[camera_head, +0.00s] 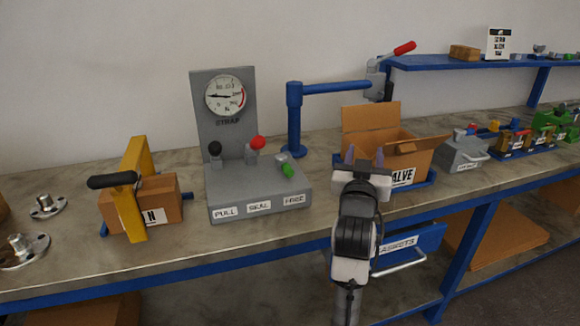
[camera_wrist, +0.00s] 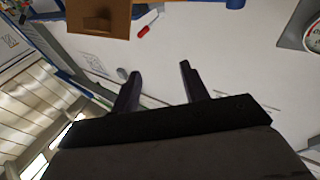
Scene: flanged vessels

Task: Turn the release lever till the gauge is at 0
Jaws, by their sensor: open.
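A grey strap unit (camera_head: 223,130) stands on the bench left of centre, with a round white gauge (camera_head: 225,95) on its upright plate. The gauge needle lies towards the left; its exact reading is too small to tell. Its base has a black-knobbed lever (camera_head: 215,149), a red-knobbed lever (camera_head: 256,143) and a green-handled lever (camera_head: 287,169), above labels that look like PULL, SEAL and FREE. The green handle tilts down towards the front right. My gripper (camera_head: 364,155) is open and empty, right of the unit and apart from it. The wrist view shows the gauge's edge (camera_wrist: 314,38) at far right.
An open cardboard box (camera_head: 405,160) marked VALVE stands just behind and right of my gripper. A blue post with a arm (camera_head: 294,120) rises behind the unit. A yellow clamp (camera_head: 128,200) around a box stands left. A blue drawer (camera_head: 410,248) hangs under the bench.

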